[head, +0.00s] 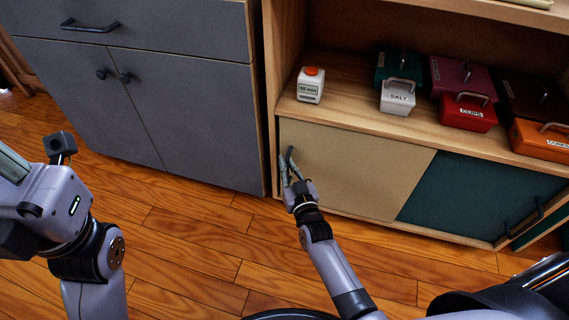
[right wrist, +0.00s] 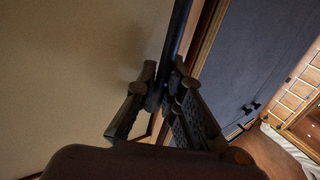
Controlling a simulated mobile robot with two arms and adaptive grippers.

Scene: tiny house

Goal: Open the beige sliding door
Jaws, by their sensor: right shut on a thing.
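The beige sliding door (head: 365,170) covers the left half of the low wooden cabinet front, beside a dark teal door (head: 465,195). Its dark bar handle (head: 290,154) is near the door's left edge. My right gripper (head: 291,167) is at this handle, its fingers shut on it. In the right wrist view the fingers (right wrist: 165,90) close around the dark handle (right wrist: 180,35), with the beige door (right wrist: 85,70) to the left. The fingers hide part of the handle. My left arm shows at the left; its fingers are not in view.
A grey cabinet (head: 190,110) stands just left of the wooden one. On the shelf are a white timer (head: 311,85), a white box (head: 398,97), a red box (head: 467,112) and an orange box (head: 540,140). The wooden floor (head: 190,240) in front is clear.

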